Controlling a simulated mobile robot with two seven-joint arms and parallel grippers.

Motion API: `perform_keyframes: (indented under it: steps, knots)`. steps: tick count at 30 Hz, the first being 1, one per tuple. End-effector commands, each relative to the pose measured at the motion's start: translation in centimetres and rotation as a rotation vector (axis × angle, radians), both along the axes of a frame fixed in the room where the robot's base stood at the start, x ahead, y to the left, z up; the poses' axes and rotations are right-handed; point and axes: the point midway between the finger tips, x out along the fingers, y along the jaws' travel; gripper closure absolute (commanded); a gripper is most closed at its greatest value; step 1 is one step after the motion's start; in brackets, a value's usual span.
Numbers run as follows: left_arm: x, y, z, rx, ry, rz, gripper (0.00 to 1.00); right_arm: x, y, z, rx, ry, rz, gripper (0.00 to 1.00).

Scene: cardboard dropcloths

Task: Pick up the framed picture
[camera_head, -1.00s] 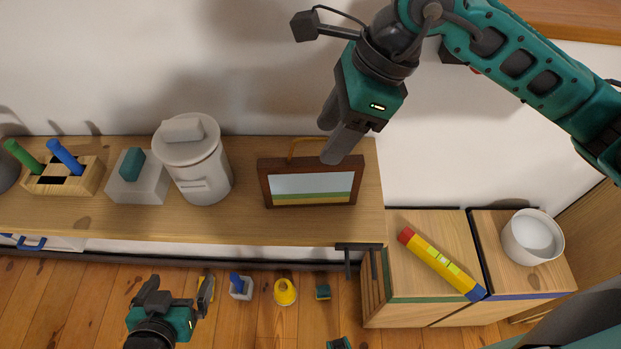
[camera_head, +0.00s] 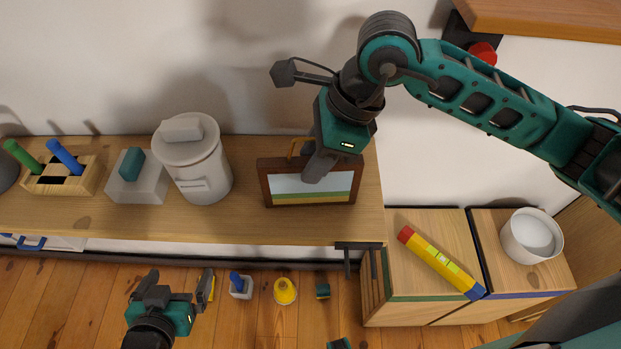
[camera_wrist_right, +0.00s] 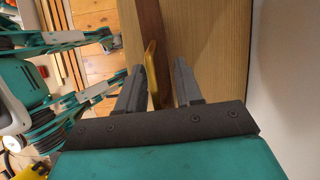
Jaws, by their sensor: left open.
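The framed picture (camera_head: 284,187), brown-framed with a landscape of green and tan bands, stands on the wooden shelf toward its right end. My right gripper (camera_head: 314,168) points down at the top edge, one finger in front of the picture. In the right wrist view, its two fingers (camera_wrist_right: 158,72) are apart, with the frame's dark edge (camera_wrist_right: 152,35) and the yellow loop (camera_wrist_right: 150,68) between them. I see no grip on either. My left gripper (camera_head: 178,284) is open and empty, low in front of the shelf.
A grey lidded canister (camera_head: 203,172), a grey block with a teal top (camera_head: 138,187) and a wooden pen holder (camera_head: 85,180) stand left on the shelf (camera_head: 240,220). A coloured level (camera_head: 440,262) and a white pot (camera_head: 531,238) sit on lower cabinets at right.

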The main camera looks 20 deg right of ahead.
Motion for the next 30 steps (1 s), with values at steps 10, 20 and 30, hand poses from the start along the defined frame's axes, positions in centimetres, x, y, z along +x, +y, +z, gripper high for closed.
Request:
perform_keyframes:
  steps: [10,20,30]
  knots:
    - [-0.42,0.02,-0.22,0.0,0.008,0.0,0.0,0.02,-0.02,0.04,0.0,-0.001,0.0,0.98]
    - [-0.46,0.04,-0.22,0.001,0.009,0.0,0.0,0.04,-0.01,0.09,0.001,-0.001,0.0,1.0]
    - [-0.44,0.07,0.36,0.001,0.009,0.001,0.0,0.05,0.0,0.94,0.001,-0.003,0.0,1.0]
